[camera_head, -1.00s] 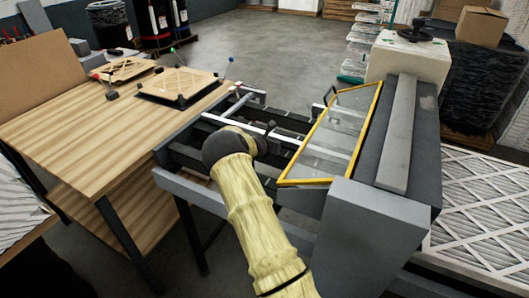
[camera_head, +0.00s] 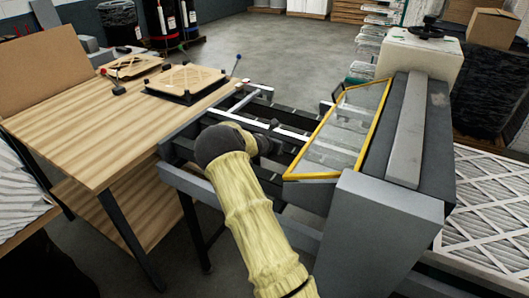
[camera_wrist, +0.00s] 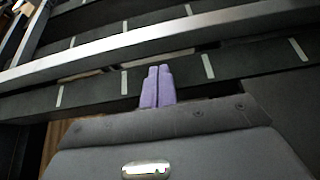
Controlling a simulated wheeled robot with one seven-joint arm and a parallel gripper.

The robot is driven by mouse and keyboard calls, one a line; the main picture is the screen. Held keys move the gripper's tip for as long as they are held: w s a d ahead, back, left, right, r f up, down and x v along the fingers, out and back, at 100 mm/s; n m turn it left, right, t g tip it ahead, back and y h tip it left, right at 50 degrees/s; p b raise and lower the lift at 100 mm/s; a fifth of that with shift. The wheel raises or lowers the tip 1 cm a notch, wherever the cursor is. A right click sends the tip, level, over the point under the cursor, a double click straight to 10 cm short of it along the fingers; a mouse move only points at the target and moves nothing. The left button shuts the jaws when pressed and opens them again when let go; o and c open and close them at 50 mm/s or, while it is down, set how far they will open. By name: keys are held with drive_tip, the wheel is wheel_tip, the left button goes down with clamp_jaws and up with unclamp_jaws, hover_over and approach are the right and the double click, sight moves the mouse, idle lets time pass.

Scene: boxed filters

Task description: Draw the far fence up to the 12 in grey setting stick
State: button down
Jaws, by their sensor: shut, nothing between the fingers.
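A long silver bar (camera_head: 292,134), which looks like the far fence, lies across the dark slatted bed of the machine in the head view. In the wrist view the silver bar (camera_wrist: 120,49) crosses just beyond my fingertips, apparently apart from them. My gripper (camera_wrist: 158,72) shows two purple fingers pressed together and empty, over dark slats with pale marks. In the head view my dark wrist hides the gripper and part of the bed. A thin pale bar (camera_head: 240,103) lies at an angle near the bed's left end; I cannot tell whether it is the setting stick.
A yellow-framed clear guard (camera_head: 345,125) stands tilted right of the bed, beside the grey machine housing (camera_head: 385,220). White pleated filters (camera_head: 490,200) lie at right. Open floor (camera_head: 285,50) lies behind.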

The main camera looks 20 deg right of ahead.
drive_tip(key=b+v, duration=0.1)
drive_tip(key=v, duration=0.9)
drive_tip(key=shift+s+a+b, duration=0.3)
drive_tip(key=shift+s+b, duration=0.05)
drive_tip(key=shift+b, duration=0.05)
drive_tip(key=shift+f, duration=0.15)
drive_tip(key=s+m, duration=0.2)
drive_tip(key=s+a+m+g+y, duration=0.1)
drive_tip(key=s+m, duration=0.1)
drive_tip(key=s+f+m, duration=0.1)
drive_tip(key=s+m, duration=0.1)
drive_tip(key=shift+s+a+f+g+y, duration=0.15)
drive_tip(key=shift+s+a+g+y, duration=0.05)
drive_tip(key=shift+s+g+y, duration=0.2)
drive_tip(key=s+a+m+g+y, duration=0.1)
drive_tip(key=s+a+m+y, duration=0.3)
drive_tip(key=s+a+m, duration=0.5)
drive_tip(key=s+a+r+m+g+y, duration=0.1)
drive_tip(key=s+a+m+y, duration=0.3)
drive_tip(key=s, duration=1.2)
drive_tip(key=a+m, duration=0.4)
drive_tip(key=m, duration=0.2)
drive_tip(key=shift+a, duration=0.35)
drive_tip(key=shift+s, duration=0.15)
